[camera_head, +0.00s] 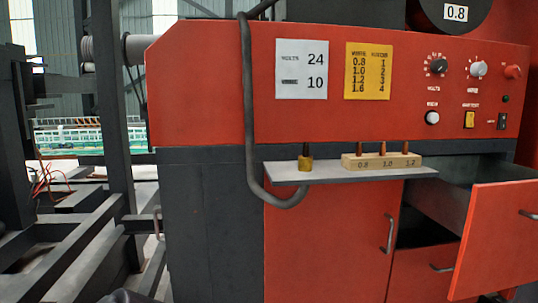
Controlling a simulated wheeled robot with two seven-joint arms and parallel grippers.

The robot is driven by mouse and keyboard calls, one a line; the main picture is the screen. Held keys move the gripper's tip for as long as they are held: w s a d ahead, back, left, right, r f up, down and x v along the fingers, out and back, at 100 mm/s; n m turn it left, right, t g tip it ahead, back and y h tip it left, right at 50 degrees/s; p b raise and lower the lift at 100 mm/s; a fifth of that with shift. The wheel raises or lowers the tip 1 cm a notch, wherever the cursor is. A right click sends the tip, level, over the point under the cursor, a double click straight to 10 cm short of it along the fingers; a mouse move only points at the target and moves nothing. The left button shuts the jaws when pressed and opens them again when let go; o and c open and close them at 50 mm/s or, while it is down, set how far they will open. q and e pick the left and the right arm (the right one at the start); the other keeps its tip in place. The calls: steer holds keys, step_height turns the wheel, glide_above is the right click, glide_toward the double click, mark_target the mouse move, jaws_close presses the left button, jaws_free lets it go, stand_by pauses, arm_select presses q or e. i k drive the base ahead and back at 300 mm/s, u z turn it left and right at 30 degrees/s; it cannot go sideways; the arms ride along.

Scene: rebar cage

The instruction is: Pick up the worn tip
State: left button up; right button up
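A small tip (306,148), dark brown, stands upright in a brass-coloured holder (305,163) on the left part of the grey shelf (345,173). It is darker than the other tips, but wear is too small to see. A wooden block (380,162) marked 0.8, 1.0 and 1.2 stands to its right on the shelf. Three copper-coloured tips (383,148) stand upright in the block. Neither of my grippers shows. A dark rounded part at the bottom left edge may belong to my arm.
A red machine front (410,100) with knobs rises behind the shelf. A thick grey cable (249,110) hangs left of the holder and loops under the shelf. A red drawer (500,235) stands open at the lower right. Dark metal beams (65,235) fill the left.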

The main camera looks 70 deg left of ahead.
mark_target(305, 149)
steer(key=u, duration=1.85)
